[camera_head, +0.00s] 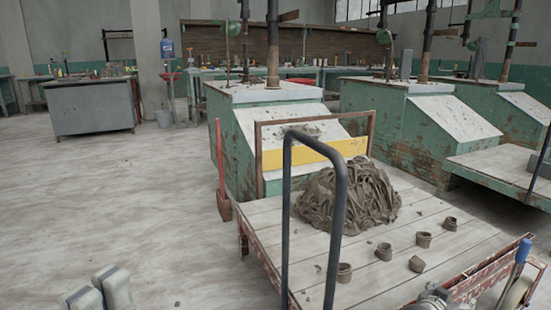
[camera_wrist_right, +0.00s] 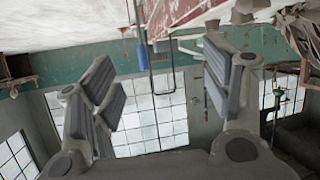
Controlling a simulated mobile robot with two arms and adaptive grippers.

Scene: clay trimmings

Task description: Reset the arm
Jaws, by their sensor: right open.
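A heap of grey-brown clay trimmings (camera_head: 350,197) lies on the plank-topped cart (camera_head: 310,245). Several small curled clay pieces (camera_head: 385,251) lie apart on the planks to its front right. My left gripper (camera_head: 98,291) shows only at its fingertips at the bottom left, over the floor and away from the cart; the gap between its fingers is unclear. My right gripper (camera_wrist_right: 165,110) is open in the right wrist view, its two padded fingers wide apart with nothing between them. The wrist view is upside down, facing windows and wall.
A dark tubular handle (camera_head: 340,220) rises at the cart's front. A long red-handled tool (camera_head: 221,175) stands at its left side, and a blue-handled tool (camera_head: 522,252) is at its right edge. Green machines (camera_head: 425,120) stand behind. The floor at left (camera_head: 120,200) is clear.

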